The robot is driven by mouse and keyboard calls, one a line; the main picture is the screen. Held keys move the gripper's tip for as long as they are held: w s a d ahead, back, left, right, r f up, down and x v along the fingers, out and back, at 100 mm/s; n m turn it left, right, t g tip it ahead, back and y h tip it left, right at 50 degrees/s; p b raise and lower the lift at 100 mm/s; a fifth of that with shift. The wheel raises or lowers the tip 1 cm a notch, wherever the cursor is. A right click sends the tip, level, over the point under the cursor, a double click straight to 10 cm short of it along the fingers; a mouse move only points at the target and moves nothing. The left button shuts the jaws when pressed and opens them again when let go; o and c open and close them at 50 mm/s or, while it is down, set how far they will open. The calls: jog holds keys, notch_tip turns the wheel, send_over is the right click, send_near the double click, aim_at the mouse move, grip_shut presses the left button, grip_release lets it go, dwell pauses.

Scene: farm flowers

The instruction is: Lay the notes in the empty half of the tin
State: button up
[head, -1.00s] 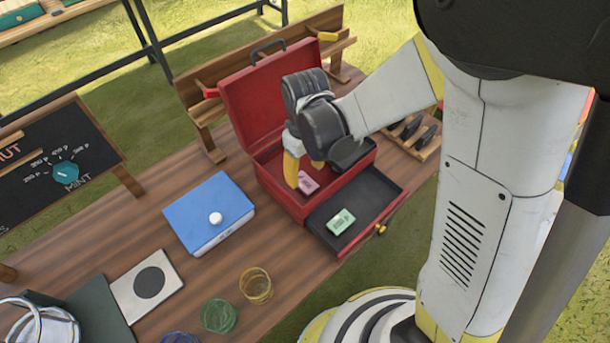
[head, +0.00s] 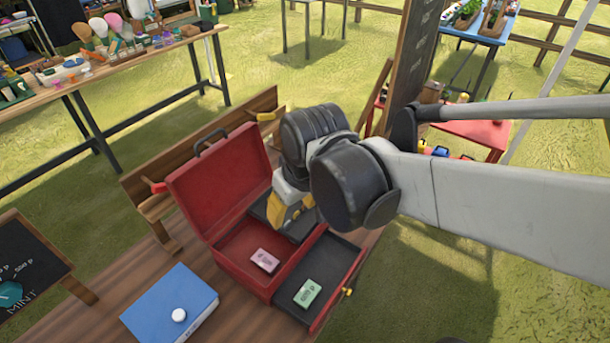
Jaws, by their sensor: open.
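The red tin (head: 209,237) stands on the table with its lid (head: 221,180) tipped up and its black drawer (head: 327,266) pulled out. A pink note bundle (head: 264,261) lies on the tin's red floor, near the front. A green note bundle (head: 307,293) lies in the drawer. My gripper (head: 291,222), with yellow fingers, is over the right rear part of the tin, behind and to the right of the pink notes. It is open, and I see nothing between its fingers. A dark area of the tin beneath it is partly hidden by the gripper.
A blue box (head: 168,302) with a white knob stands left of the tin. A wooden rack (head: 207,141) runs behind the lid, close to it. A blackboard sign (head: 32,262) is at the far left. Bare tabletop (head: 115,300) shows between sign and box.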

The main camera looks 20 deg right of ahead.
jog(key=s+d+r+m+t, duration=0.3)
jog(key=s+d, duration=0.2)
jog(key=shift+s+d+r+t+h, duration=0.2)
jog(key=shift+r+t+h, duration=0.1)
jog(key=shift+r, duration=0.1)
dwell(0.9)
